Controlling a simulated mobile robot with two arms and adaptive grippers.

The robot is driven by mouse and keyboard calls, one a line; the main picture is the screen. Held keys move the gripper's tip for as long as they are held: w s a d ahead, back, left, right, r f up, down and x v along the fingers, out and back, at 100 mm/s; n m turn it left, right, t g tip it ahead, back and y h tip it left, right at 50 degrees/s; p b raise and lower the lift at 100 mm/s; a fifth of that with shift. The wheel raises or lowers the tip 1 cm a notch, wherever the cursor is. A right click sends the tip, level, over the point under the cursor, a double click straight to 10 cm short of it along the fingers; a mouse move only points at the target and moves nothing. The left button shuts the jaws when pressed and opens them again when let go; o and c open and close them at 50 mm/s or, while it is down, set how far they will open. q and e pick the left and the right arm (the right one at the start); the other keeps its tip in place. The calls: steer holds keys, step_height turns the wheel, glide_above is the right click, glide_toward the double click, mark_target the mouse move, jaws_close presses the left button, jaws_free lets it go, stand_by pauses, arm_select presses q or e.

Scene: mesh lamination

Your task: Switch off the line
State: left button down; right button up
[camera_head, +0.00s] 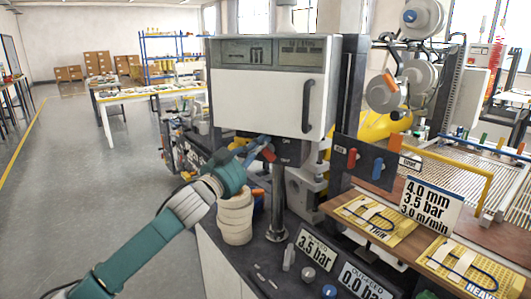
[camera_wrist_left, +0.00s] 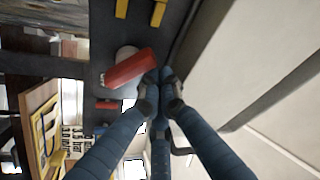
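A red lever (camera_head: 268,154) sits on the dark front of the white-hooded machine (camera_head: 268,88), below the hood. In the left wrist view the red handle (camera_wrist_left: 129,68) lies slanted, with a pale round base behind it. My left gripper (camera_head: 252,148) reaches in from the left, its blue fingers beside the lever. In the left wrist view the fingertips (camera_wrist_left: 160,80) are drawn together close to the handle's right end. I cannot tell whether they touch it, and nothing shows between them. My right gripper is not in view.
A dark panel holds another red lever (camera_head: 352,158) and a blue lever (camera_head: 377,168). A stack of cream rolls (camera_head: 235,218) stands below my left gripper. A metal post (camera_head: 278,205) and readout signs (camera_head: 316,253) stand on the dark bench. The floor at left is clear.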

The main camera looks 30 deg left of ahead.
arm_select(q)
steer(key=n+y, duration=0.1)
steer(key=n, duration=0.2)
steer(key=a+n+y, duration=0.1)
steer(key=n, duration=0.2)
steer(key=a+f+n+y, duration=0.1)
steer(key=n+y, duration=0.1)
steer(key=n, duration=0.1)
steer(key=shift+s+n+t, duration=0.1)
steer(key=shift+n+t, duration=0.2)
steer(key=shift+n, duration=0.1)
steer(key=shift+f, duration=0.1)
steer(key=v, duration=1.2)
stand_by(0.5)
